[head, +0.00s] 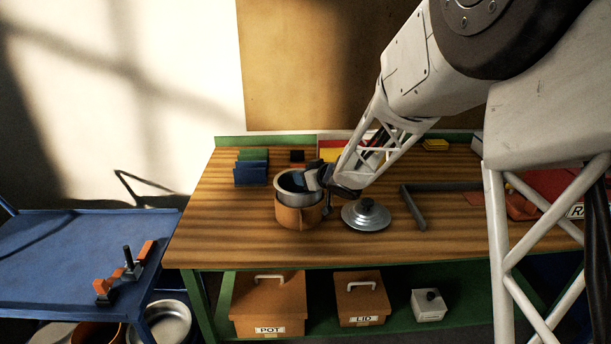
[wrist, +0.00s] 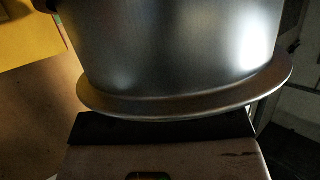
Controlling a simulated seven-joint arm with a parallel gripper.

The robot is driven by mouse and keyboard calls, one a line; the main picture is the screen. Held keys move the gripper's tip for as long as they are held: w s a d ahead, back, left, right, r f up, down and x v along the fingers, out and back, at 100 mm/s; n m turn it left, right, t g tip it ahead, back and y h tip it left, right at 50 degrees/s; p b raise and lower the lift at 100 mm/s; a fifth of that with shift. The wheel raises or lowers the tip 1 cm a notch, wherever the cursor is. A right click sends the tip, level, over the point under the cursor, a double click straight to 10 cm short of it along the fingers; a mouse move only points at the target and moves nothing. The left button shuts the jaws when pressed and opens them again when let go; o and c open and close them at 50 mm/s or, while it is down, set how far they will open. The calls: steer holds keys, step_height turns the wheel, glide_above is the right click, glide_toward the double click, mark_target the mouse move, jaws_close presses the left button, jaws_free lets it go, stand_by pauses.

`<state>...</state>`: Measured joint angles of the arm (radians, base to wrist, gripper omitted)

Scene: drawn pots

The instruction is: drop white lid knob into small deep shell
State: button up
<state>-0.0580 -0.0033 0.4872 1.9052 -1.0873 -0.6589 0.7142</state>
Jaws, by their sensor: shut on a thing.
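A grey metal shell (head: 286,184) sits in or just over the mouth of a copper-brown pot (head: 296,217) on the wooden bench. My gripper (head: 314,179) is at the shell's right side and is shut on its rim. The wrist view shows the shell's smooth wall and flared rim (wrist: 190,104) close up, against a dark finger pad (wrist: 160,127). Whether the shell rests on the pot is hidden. I see no white lid knob.
Blue holders (head: 251,172) stand at the back left. A grey angled bar (head: 412,206) lies right of the lid. Boxes marked POT (head: 268,303) and LID (head: 360,300), and a white box (head: 427,309), are on the lower shelf. A blue cart (head: 75,250) stands left.

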steer(key=o, duration=1)
steer(key=shift+c, duration=0.2)
steer(key=shift+s+d+r, duration=0.1)
steer(key=v, duration=0.7)
steer(key=shift+s+d, duration=0.2)
